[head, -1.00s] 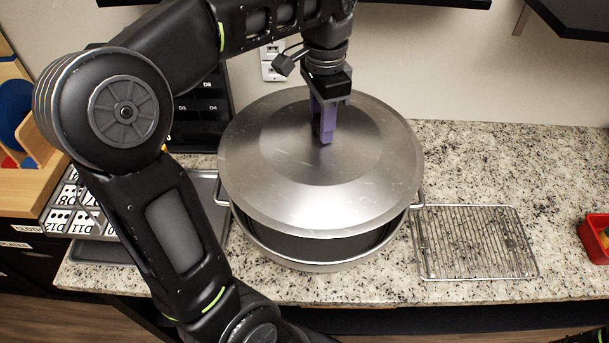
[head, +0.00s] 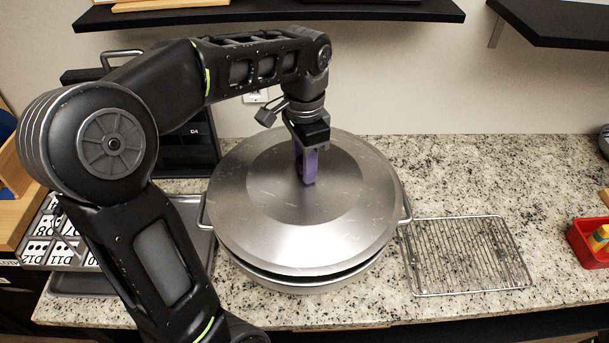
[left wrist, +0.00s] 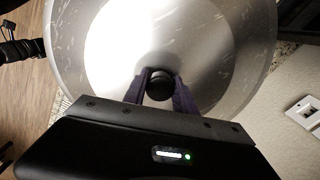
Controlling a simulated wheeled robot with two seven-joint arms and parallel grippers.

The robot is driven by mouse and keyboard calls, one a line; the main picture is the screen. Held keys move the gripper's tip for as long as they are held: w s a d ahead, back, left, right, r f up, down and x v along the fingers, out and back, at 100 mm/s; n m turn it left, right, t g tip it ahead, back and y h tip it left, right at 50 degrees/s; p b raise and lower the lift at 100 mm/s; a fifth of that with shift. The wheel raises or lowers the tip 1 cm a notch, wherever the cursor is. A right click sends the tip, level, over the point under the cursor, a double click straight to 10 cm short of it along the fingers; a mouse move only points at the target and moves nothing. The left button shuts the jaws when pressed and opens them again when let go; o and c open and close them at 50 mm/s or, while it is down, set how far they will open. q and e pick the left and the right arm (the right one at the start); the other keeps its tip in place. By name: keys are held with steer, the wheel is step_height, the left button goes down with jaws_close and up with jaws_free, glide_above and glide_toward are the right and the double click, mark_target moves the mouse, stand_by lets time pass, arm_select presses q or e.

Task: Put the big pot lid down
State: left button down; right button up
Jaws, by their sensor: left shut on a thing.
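The big pot lid (head: 335,222) is a wide round metal disc over the big pot (head: 312,285) on the counter. A narrow dark gap shows between lid and pot rim at the front, so the lid sits very low over the pot or partly on it. My left gripper (head: 308,180) points down at the lid's centre, shut on its knob. In the left wrist view the purple fingers close on the black knob (left wrist: 159,87) of the lid. In the head view the fingers hide the knob. My right gripper is not in view.
A wire rack (head: 468,256) lies on the granite counter (head: 480,175) right of the pot. A red bin (head: 590,243) stands at the far right. A grey tray (head: 95,283) lies left of the pot. Dark shelves (head: 390,12) hang above.

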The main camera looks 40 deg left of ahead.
arm_select(q)
step_height(320, 180, down, 3)
steer(key=shift+r, duration=0.1)
steer(key=shift+f, duration=0.45)
steer(key=c, duration=1)
jaws_free()
steer(key=shift+f, duration=0.15)
